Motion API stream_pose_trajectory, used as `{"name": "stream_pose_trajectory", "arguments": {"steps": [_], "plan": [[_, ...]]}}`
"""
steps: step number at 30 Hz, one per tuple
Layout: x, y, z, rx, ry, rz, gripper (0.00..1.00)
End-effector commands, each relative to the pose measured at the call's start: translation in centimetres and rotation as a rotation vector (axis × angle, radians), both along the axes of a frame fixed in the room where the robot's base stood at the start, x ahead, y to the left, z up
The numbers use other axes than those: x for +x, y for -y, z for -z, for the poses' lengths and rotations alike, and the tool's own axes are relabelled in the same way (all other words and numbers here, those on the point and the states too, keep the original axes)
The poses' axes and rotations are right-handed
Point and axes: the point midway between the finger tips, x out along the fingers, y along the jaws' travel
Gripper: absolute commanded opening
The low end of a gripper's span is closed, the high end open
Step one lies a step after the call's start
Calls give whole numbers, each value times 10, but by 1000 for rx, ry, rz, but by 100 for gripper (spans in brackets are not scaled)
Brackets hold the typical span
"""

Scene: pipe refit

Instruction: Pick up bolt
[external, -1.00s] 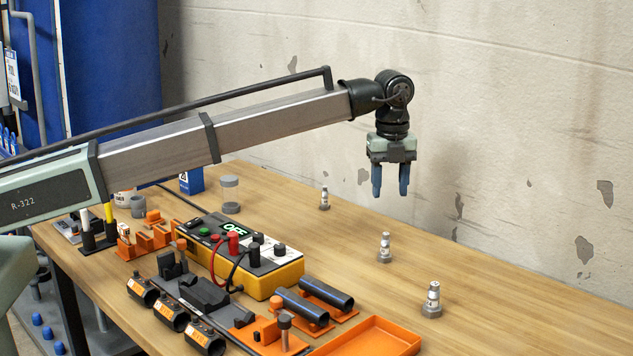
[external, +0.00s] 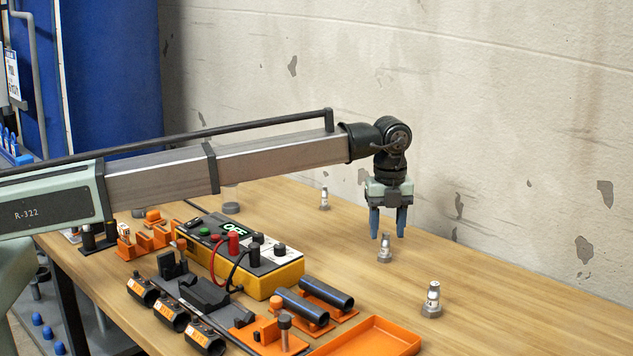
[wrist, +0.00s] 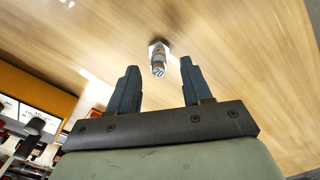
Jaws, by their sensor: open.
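Three small silver bolts stand upright on their hexagonal bases on the wooden table: a far one (external: 324,199), a middle one (external: 385,250) and a near one (external: 432,301). My gripper (external: 388,236) points down with its two blue fingers apart, just over the middle bolt in the external view. Nothing is held. I cannot tell whether the fingertips are level with the bolt's top.
A yellow power unit (external: 270,279) with an OFF display stands left of the bolts. Black pipes (external: 327,291) on orange holders and an orange tray (external: 372,342) lie in front. The wall (external: 520,150) is behind. The table around the bolts is clear.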

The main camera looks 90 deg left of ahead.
Motion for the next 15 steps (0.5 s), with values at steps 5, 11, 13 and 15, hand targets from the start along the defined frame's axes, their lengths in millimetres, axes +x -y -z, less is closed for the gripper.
{"name": "stream_pose_trajectory", "arguments": {"steps": [5, 11, 13, 15], "plan": [[-3, 0, 24, 0, -1, 0, 49], [-2, 0, 42, 0, 0, 0, 49], [-2, 0, 42, 0, 1, 0, 49], [-2, 0, 42, 0, 1, 0, 49]]}}
